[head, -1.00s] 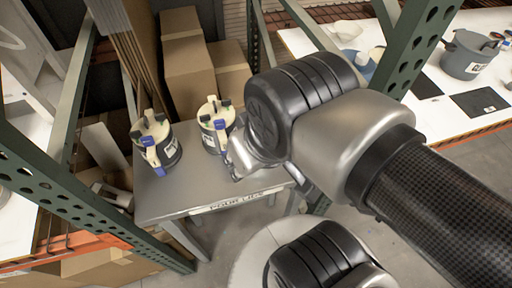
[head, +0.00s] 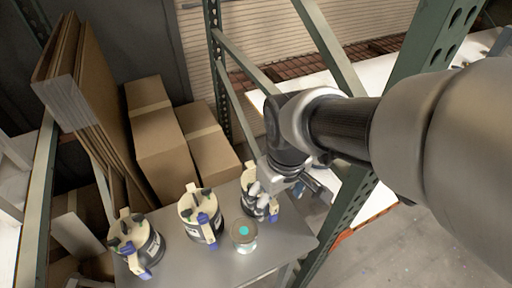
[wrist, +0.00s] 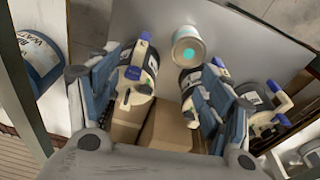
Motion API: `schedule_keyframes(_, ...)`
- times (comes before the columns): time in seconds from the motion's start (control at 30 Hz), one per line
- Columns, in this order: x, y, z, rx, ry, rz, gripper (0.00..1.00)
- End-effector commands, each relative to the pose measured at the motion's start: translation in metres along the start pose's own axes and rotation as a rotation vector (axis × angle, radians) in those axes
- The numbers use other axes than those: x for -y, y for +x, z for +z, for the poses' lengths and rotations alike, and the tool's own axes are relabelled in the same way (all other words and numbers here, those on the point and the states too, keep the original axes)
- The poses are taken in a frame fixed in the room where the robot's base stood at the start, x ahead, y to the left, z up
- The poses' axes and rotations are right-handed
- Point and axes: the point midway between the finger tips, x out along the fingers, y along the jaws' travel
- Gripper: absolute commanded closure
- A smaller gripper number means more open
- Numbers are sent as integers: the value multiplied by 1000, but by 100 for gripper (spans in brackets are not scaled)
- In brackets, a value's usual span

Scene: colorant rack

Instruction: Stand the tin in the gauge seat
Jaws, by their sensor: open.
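In the wrist view the tin (wrist: 187,48) is beyond my fingertips, at top centre. My gripper (head: 308,186) is above the table's right part, up and right of the tin. In the wrist view my gripper (wrist: 165,68) is open with its blue-padded fingers spread, and nothing is held. I cannot make out which thing is the gauge seat.
Cream-lidded pots with blue clamps stand on the table: one left (head: 136,243), one middle (head: 201,216), one right (head: 258,198) beside my gripper. Cardboard boxes (head: 160,135) stand behind. A green rack post (head: 345,205) rises on the right.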

Motion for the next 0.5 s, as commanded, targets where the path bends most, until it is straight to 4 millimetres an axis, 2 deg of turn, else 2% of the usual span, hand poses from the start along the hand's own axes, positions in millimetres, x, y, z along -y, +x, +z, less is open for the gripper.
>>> schedule_keyframes(0.03,14,7,-13,36,-71,-15,21)
schedule_keyframes(0.1,28,20,-26,66,-147,-28,16)
schedule_keyframes(0.2,44,35,-37,96,-227,-41,16)
schedule_keyframes(0.37,57,51,-44,118,-289,-50,16)
schedule_keyframes(0.5,59,74,-41,124,-296,-52,16)
